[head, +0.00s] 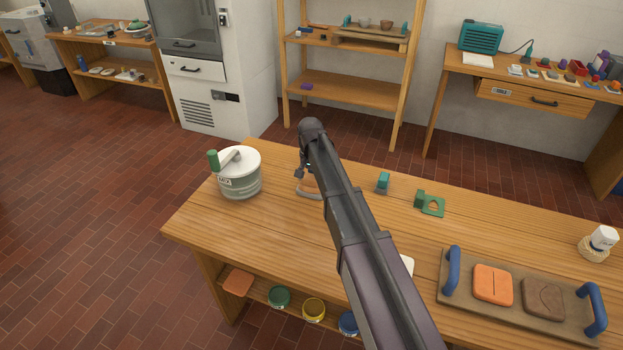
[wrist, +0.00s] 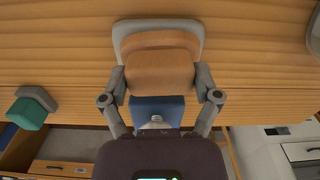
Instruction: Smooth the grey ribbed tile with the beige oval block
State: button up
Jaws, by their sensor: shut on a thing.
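In the wrist view, the beige oval block (wrist: 160,72) sits between the two fingers of my gripper (wrist: 161,84), which is shut on it. The grey tile (wrist: 142,27) shows as a pale rounded rim around the block's far end. The block overlaps most of the tile, so its ribs are hidden, and I cannot tell whether the two touch. In the head view, my arm covers most of this spot. Only a small beige part of the block (head: 309,183) and the curved grey edge of the tile (head: 308,195) show left of the arm, on the wooden table.
A lidded pot (head: 240,180) stands left on the table (head: 270,225). A teal block (head: 383,183) and a green piece (head: 430,203) lie right of my arm. A blue-handled tray (head: 525,314) holds orange and brown tiles. A white-capped bottle (head: 603,238) stands far right.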

jog(key=shift+a, duration=0.2)
jog(key=shift+w+a, duration=0.3)
jog(key=shift+a, duration=0.35)
jog(key=shift+w+a, duration=0.25)
jog(key=shift+a, duration=0.4)
jog(key=shift+d, duration=0.1)
jog(key=shift+s+d, duration=0.3)
jog(key=shift+d, duration=0.4)
jog(key=shift+s+d, duration=0.3)
jog(key=shift+d, duration=0.4)
jog(key=shift+s+d, duration=0.35)
jog(key=shift+d, duration=0.4)
jog(key=shift+s+d, duration=0.3)
jog(key=shift+d, duration=0.45)
